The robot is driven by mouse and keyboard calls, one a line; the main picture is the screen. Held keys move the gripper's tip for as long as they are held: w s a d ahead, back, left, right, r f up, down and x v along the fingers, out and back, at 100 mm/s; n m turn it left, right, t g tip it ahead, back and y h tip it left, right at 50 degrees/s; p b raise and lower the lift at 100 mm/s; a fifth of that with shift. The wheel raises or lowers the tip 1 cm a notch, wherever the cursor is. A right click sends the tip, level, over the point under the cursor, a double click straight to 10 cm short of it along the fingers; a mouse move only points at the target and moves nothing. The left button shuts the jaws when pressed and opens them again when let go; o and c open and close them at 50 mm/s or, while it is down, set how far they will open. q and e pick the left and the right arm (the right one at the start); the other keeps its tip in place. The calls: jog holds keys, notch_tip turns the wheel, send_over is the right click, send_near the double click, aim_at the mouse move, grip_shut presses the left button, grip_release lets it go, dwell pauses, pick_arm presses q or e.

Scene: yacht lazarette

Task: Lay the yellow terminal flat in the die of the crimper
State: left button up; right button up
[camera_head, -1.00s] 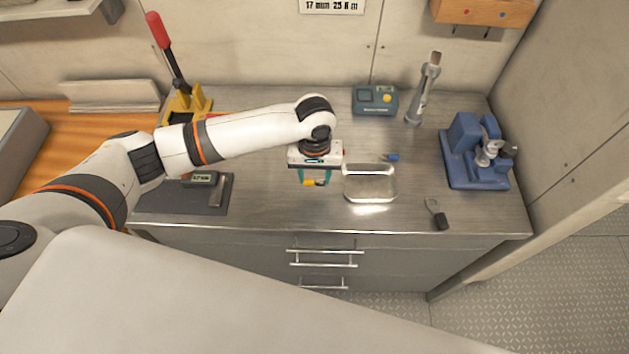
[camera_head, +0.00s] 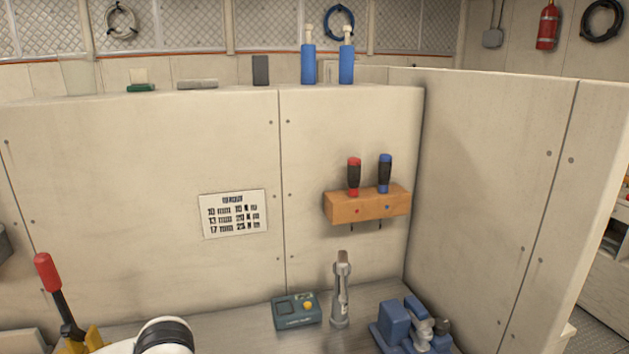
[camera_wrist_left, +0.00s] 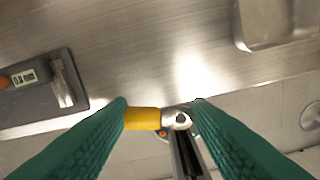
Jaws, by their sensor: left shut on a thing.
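The yellow terminal (camera_wrist_left: 142,119) shows in the left wrist view, with a yellow sleeve and a silver ring end. It lies crosswise between the green fingertips of my left gripper (camera_wrist_left: 160,111), which is shut on it above the bench. In the head view only a piece of my left arm shows at the bottom edge; the gripper and terminal are out of that frame. A lever tool with a red grip and yellow base (camera_head: 72,325), probably the crimper, stands at the lower left, its base cut off. Its die cannot be seen. My right gripper is not in view.
A metal tray (camera_wrist_left: 242,30) and a dark mat (camera_wrist_left: 75,88) lie on the steel bench. A teal box (camera_head: 290,318), a grey upright tool (camera_head: 340,295) and a blue bench device (camera_head: 395,325) stand at the back. A wooden screwdriver rack (camera_head: 345,207) hangs on the wall.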

pick_arm(q)
jog(key=shift+s+a+r+m, duration=0.15)
jog(key=shift+s+a+m, duration=0.2)
jog(key=shift+s, duration=0.5)
dwell(0.6)
jog(key=w+d+f+n+p, duration=0.1)
jog(key=w+d+n+p, duration=0.3)
jog(key=w, duration=0.8)
jog(key=shift+m, duration=0.35)
jog(key=f, duration=0.6)
jog(key=shift+d+f, duration=0.25)
jog(key=shift+f+p, duration=0.3)
jog(key=shift+f, duration=1.8)
jog(key=o, duration=1)
jog(key=shift+f, duration=0.1)
